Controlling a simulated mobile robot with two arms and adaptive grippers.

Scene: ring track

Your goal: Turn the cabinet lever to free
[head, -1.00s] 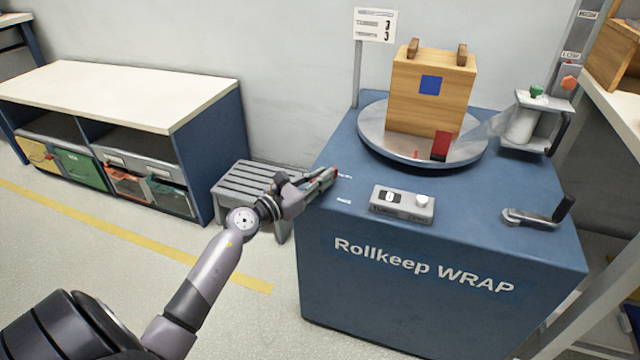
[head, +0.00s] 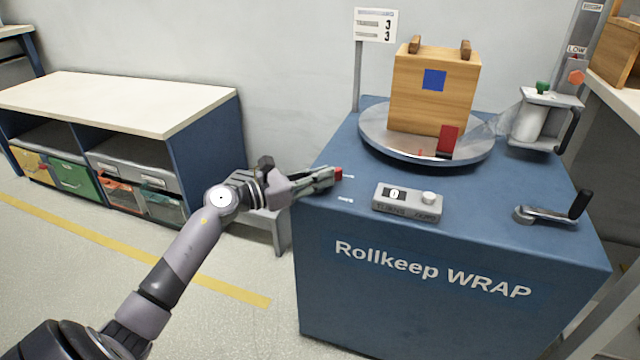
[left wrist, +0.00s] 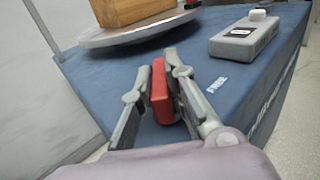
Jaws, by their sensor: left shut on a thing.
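The cabinet lever shows its red handle (left wrist: 162,92) between the fingers of my left gripper (left wrist: 157,90) in the left wrist view. The gripper is shut on this red handle. In the head view my left gripper (head: 330,177) is at the left edge of the blue cabinet (head: 450,240), with the red tip of the lever (head: 338,174) just past its fingertips. A white "FREE" label (left wrist: 216,86) lies on the cabinet top to the right of the handle. Another white mark (head: 346,200) is too small to read in the head view. The lever's base is hidden. My right gripper is out of view.
A round turntable (head: 372,143) carries a wooden crate (head: 436,95). A grey control box (head: 407,200) and a crank (head: 550,213) stand on the cabinet top. A grey step stool (head: 275,220) stands behind my left arm, beside a low shelf unit (head: 120,95).

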